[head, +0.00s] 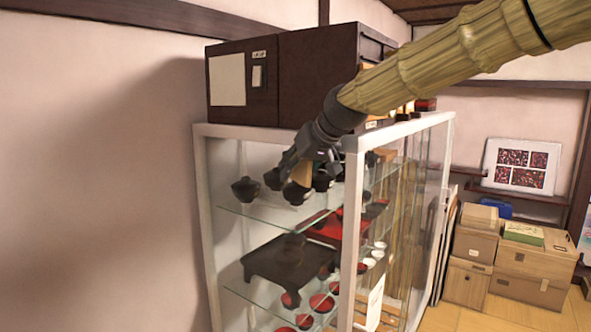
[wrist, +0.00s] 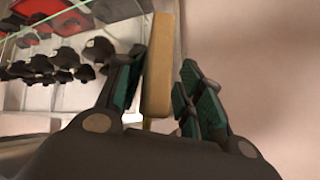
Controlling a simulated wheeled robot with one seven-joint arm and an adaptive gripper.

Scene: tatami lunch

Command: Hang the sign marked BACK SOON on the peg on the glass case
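The sign shows only as a thin tan wooden board (wrist: 160,65), seen nearly edge-on between my fingers in the wrist view. A small tan part of it (head: 304,173) shows below my gripper (head: 312,155) in the head view. My gripper (wrist: 162,90) appears closed on the board, one finger on each side. Any lettering is hidden. My gripper is at the upper part of the glass case (head: 202,200), in front of its glass. I cannot make out the peg; my gripper may cover it.
Dark bowls (head: 246,189) and a dark low table (head: 286,262) are behind the glass. A dark cabinet (head: 300,75) stands on the case. Cardboard boxes (head: 525,262) stand at the right. A bare wall (head: 90,170) fills the left.

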